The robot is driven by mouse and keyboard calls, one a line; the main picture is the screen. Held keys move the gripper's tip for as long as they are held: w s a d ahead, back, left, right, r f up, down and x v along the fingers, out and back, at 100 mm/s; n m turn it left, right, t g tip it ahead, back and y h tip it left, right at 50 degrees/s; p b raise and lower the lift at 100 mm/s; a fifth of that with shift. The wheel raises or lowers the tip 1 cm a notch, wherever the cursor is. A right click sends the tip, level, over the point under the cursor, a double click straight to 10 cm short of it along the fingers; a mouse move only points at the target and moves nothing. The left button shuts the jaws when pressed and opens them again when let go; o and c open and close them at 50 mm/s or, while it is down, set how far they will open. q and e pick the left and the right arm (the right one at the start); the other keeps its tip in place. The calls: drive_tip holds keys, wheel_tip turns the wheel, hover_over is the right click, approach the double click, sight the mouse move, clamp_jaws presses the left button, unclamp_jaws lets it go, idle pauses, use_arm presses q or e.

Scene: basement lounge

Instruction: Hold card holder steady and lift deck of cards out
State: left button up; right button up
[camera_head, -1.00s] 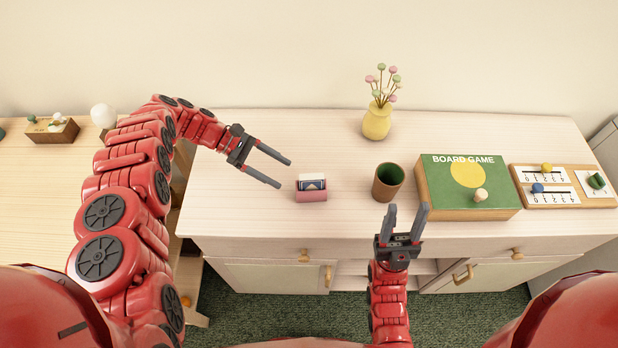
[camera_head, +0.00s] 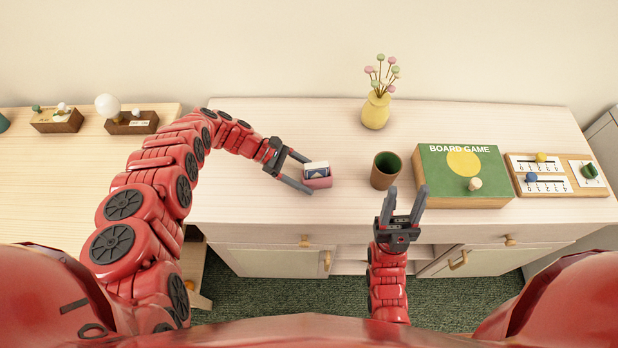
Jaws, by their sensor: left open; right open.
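The pink card holder (camera_head: 318,183) sits on the light wooden cabinet top, left of the brown cup. The deck of cards (camera_head: 316,169), white and dark blue, stands in it with its upper part showing. My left gripper (camera_head: 309,176) is open at the holder's left side, one finger behind it and one in front. I cannot tell whether the fingers touch it. My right gripper (camera_head: 406,203) is open and empty near the cabinet's front edge, right of the holder and in front of the cup.
The brown cup (camera_head: 385,171) with a green inside stands right of the holder. A green board game box (camera_head: 435,190), a scoring board (camera_head: 572,186) and a yellow vase (camera_head: 375,112) with several ball flowers are also on the cabinet (camera_head: 260,115). Its top is clear behind the holder.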

use_arm(q)
clamp_jaws()
idle(1.0)
